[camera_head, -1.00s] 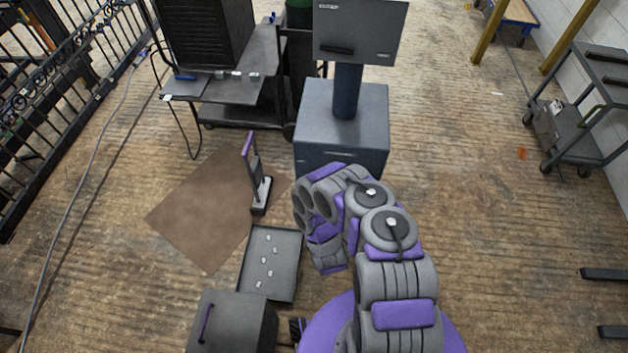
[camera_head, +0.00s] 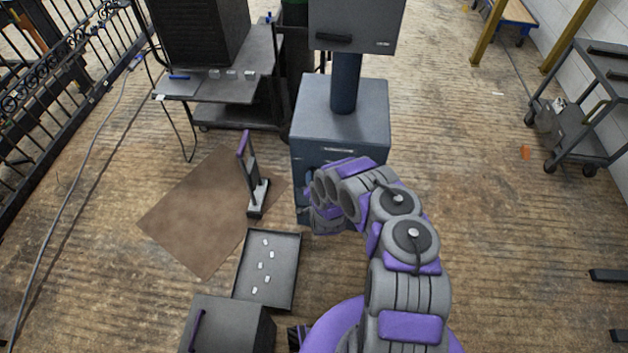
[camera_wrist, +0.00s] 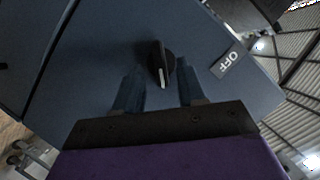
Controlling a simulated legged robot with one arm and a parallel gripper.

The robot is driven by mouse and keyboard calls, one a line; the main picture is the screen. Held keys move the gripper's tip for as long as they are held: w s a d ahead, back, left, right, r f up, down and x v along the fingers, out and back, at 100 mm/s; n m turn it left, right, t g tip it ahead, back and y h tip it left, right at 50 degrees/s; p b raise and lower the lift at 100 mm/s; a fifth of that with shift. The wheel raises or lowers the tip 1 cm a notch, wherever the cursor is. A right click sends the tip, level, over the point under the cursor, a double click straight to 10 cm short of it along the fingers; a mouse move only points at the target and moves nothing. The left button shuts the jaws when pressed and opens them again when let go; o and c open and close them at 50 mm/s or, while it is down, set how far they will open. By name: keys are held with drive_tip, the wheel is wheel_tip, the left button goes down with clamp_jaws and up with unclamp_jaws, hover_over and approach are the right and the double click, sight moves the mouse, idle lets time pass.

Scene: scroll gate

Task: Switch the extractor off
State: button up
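The extractor (camera_head: 340,110) is a blue-grey cabinet with a post and a box-shaped hood on top, standing ahead of me in the head view. In the wrist view, its panel (camera_wrist: 100,45) carries a black rotary knob (camera_wrist: 157,58) with a white pointer line. The line points down in the picture, toward my gripper. A grey OFF label (camera_wrist: 227,61) sits to the right of the knob. My gripper (camera_wrist: 158,88) is open, its two dark fingers either side of the knob's line. Whether they touch the knob I cannot tell. In the head view my arm hides the knob.
A grey tray (camera_head: 247,292) with several small white pieces and a dark box (camera_head: 235,325) lie at front left. A purple-handled stand (camera_head: 257,205) is on a brown mat (camera_head: 185,225). A black cart (camera_head: 245,85) stands behind left.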

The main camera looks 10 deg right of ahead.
drive_tip(key=shift+x, duration=0.75)
clamp_jaws()
